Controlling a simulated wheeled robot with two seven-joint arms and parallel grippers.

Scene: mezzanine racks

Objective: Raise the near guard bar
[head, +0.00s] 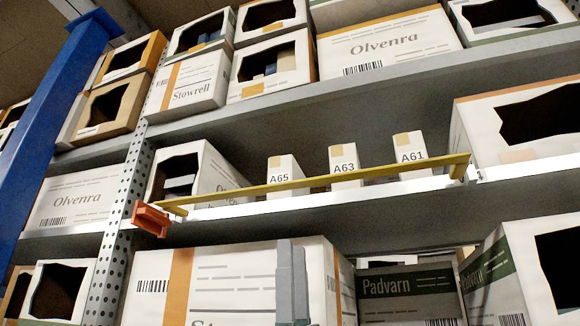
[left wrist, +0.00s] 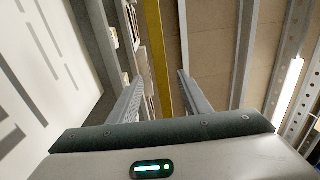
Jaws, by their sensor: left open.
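The near guard bar (head: 320,181) is a long yellow bar across the front of the middle shelf, its right end slightly higher in the picture. An orange-red block (head: 150,219) sits at its left end by the perforated upright. My left gripper (head: 292,252) shows as a grey shape below the bar, in front of a Stowrell box. In the left wrist view, my open left gripper (left wrist: 157,78) has two spread fingers. The yellow bar (left wrist: 156,45) runs lengthwise through the picture between them; I cannot tell its depth from the fingers. My right gripper is not in view.
Small boxes labelled A65 (head: 286,178), A63 (head: 344,165) and A61 (head: 409,148) stand behind the bar. Large cartons fill the shelves above and below. A blue post (head: 58,110) stands at the left. A large white box surface (left wrist: 45,70) is close to the left finger's side.

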